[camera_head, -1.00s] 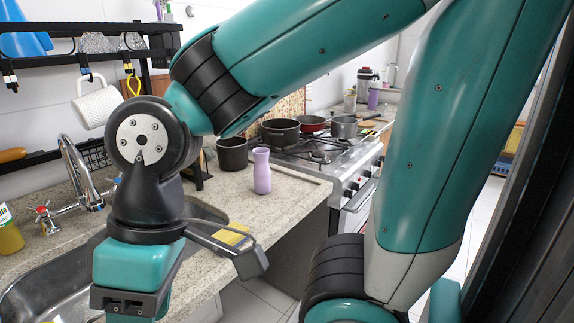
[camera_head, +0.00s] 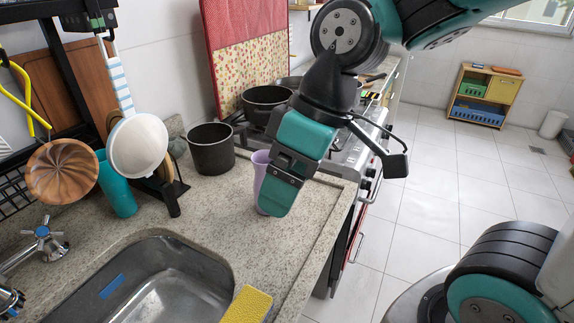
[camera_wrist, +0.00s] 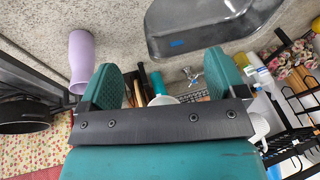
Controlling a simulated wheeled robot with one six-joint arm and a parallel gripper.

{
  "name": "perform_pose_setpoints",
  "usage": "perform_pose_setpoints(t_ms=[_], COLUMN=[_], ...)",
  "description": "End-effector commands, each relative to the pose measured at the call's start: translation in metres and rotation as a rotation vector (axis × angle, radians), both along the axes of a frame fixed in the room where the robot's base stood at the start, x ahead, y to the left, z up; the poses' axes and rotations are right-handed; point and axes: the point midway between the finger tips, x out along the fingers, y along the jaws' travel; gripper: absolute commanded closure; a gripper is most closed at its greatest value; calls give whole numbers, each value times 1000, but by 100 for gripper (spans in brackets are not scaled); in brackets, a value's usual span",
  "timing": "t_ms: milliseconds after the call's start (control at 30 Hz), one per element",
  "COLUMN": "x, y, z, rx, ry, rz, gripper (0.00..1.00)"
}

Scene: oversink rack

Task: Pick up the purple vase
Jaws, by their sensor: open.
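The purple vase (camera_head: 259,168) stands on the speckled stone counter (camera_head: 215,215), near its right-hand edge. My gripper (camera_head: 276,200) is in front of it and hides most of its right side. In the wrist view the vase (camera_wrist: 81,58) shows beside the left finger, outside the space between the two fingers. My gripper (camera_wrist: 166,80) is open in that view, with nothing between the fingers. I cannot tell whether a finger touches the vase.
A dark pot (camera_head: 211,148) stands behind and left of the vase. The sink (camera_head: 165,285) lies at front left, with a yellow sponge (camera_head: 247,305) at its edge. A stove with a pot (camera_head: 266,100) is behind. A teal cup (camera_head: 117,185) and hanging utensils are left.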

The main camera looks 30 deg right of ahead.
Motion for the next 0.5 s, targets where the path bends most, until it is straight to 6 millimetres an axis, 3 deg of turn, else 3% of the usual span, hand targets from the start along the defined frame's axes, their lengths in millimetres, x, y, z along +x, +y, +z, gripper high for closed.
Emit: perform_pose_setpoints(t_ms=[33,200,333,500], x=[32,116,146,155], y=[-13,-67,-93,-87], z=[26,57,59,31], rx=[-5,-41,-63,-68], ry=[-37,-177,-232,-240], rz=[23,157,220,242], gripper=[11,11,11,11])
